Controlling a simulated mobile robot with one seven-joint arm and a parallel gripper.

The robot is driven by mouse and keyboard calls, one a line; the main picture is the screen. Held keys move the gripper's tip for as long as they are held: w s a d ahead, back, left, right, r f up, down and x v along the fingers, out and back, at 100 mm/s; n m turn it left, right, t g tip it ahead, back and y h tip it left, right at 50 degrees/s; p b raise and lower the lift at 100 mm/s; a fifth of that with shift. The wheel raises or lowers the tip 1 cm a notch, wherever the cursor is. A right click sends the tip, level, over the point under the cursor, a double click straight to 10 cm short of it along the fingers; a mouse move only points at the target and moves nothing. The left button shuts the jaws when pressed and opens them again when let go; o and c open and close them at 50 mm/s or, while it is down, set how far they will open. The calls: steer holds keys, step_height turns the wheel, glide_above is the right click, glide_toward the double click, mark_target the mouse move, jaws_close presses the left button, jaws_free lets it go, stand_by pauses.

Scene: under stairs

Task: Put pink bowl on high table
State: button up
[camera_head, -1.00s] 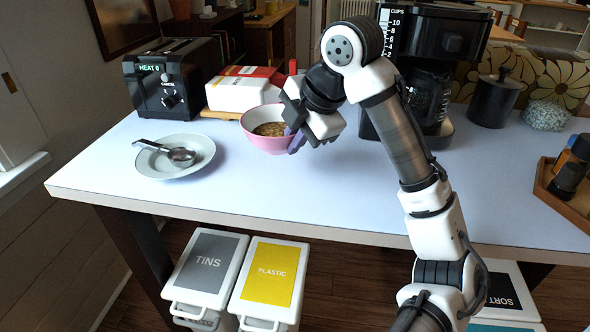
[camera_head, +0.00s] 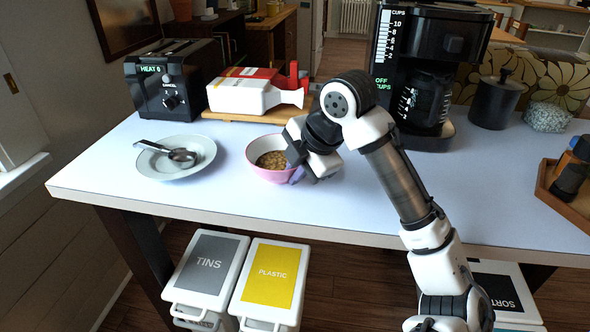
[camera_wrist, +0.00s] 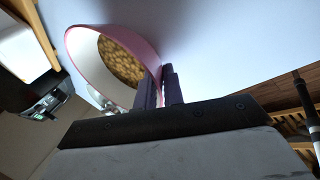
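The pink bowl (camera_head: 268,175) is white inside and holds brown, grain-like food. It is upright at the middle-left of the high light-topped table (camera_head: 420,195), low over or on its surface; I cannot tell if its base touches. My gripper (camera_head: 298,172) is at the bowl's right side. In the wrist view the two purple fingers of my gripper (camera_wrist: 160,90) are close together at the rim of the bowl (camera_wrist: 88,62), with its wall pinched between them. The fingertips are partly hidden in the head view.
Behind are a toaster (camera_head: 170,80), a red-and-white carton (camera_head: 245,92) on a board and a coffee maker (camera_head: 430,75). A wooden tray (camera_head: 560,195) stands right. The table's front middle is clear.

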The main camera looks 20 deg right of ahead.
steer(key=o, duration=0.4)
steer(key=shift+r, duration=0.25)
steer(key=v, duration=1.1)
steer(key=shift+s+r, duration=0.2)
steer(key=shift+r, duration=0.15)
steer(key=shift+d, duration=0.1)
